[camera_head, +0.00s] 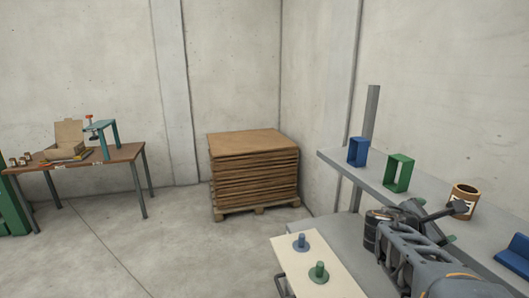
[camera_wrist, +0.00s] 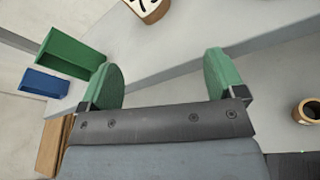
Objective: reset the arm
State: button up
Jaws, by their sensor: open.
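My gripper (camera_wrist: 160,84) is open and empty in the wrist view. Its two green finger pads stand well apart with only grey surface between them. In the head view my arm reaches in from the lower right, over the grey bench, and partly hides its front. A green open frame (camera_head: 406,175) and a blue open frame (camera_head: 364,153) stand on the grey shelf (camera_head: 432,194) behind the arm. They also show at the left of the wrist view, the green frame (camera_wrist: 72,51) nearer the fingers than the blue one (camera_wrist: 45,84).
A brown labelled container (camera_head: 464,199) stands on the shelf beyond my arm. A blue part (camera_head: 514,257) lies at the right edge. A cream board (camera_head: 301,272) carries blue and green pegs. A stack of brown sheets (camera_head: 254,178) stands on a pallet; open floor lies left.

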jog(key=s+a+f+m+y, duration=0.3)
jog(key=a+f+m+y, duration=0.1)
jog(key=a, duration=0.4)
jog(key=s+a+f+m+y, duration=0.3)
jog(key=a+f+m+y, duration=0.2)
jog(key=a+m, duration=0.2)
jog(key=s+a+f+m+g+y, duration=0.1)
jog(key=s+a+f+m+y, duration=0.2)
jog(key=a, duration=0.6)
jog(key=f+m+y, duration=0.1)
jog(key=m+y, duration=0.1)
jog(key=shift+s+f+m+y, duration=0.15)
jog(key=shift+f+m+y, duration=0.15)
jog(key=shift+f+m, duration=0.1)
jog(key=shift+r, duration=0.1)
jog(key=shift+c, duration=0.5)
